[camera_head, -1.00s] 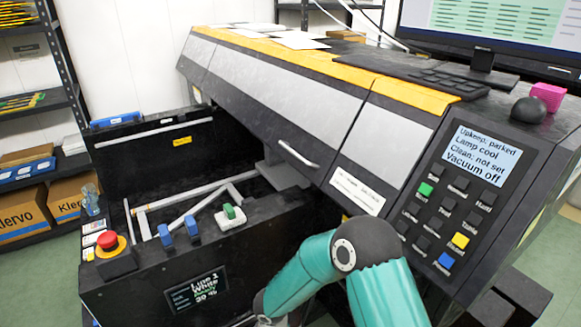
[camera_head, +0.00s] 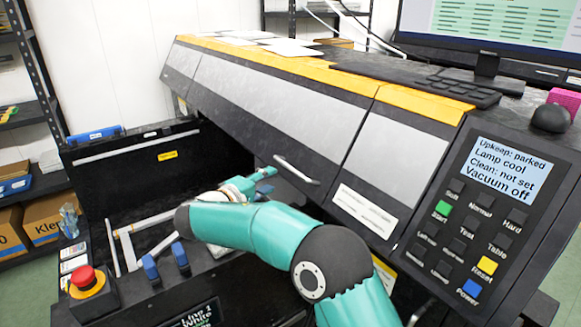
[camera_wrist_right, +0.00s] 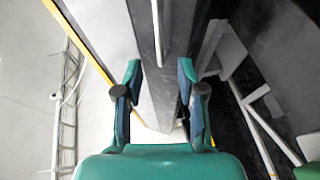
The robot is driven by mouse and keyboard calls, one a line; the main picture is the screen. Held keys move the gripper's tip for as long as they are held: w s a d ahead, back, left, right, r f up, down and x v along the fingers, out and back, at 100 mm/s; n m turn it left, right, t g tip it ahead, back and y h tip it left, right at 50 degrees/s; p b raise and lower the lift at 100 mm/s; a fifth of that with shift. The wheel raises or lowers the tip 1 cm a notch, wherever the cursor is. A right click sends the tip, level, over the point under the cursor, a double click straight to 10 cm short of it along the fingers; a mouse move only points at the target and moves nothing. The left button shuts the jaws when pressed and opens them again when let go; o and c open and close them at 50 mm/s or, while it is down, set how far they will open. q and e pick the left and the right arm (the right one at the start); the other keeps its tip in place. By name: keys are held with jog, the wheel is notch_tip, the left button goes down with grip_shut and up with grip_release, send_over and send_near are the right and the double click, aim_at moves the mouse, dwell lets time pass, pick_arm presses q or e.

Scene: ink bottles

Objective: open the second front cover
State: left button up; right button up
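The long grey cover (camera_head: 265,113) with a yellow top edge spans the black machine's front and slopes down to the right. It looks closed. Its pale bar handle (camera_head: 297,170) sits near the lower right edge. My right gripper (camera_head: 262,178) is just left of and near the handle, by the cover's lower edge; I cannot tell whether they touch. In the right wrist view the fingers of the right gripper (camera_wrist_right: 160,78) are apart, with the machine's grey and dark edge beyond and between them. My left gripper is not in view.
A control panel (camera_head: 483,215) with a screen reading "Vacuum off" is at the right. A red emergency button (camera_head: 83,279) and blue clips (camera_head: 151,268) are at the lower left. A black upright panel (camera_head: 130,165) stands behind the open bay. Paper and a keyboard lie on top.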

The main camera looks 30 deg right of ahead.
aim_at(291, 169)
jog(key=p+x, duration=0.3)
jog(key=x, duration=0.8)
jog(key=shift+d+f, duration=0.1)
jog(key=shift+d, duration=0.1)
grip_shut()
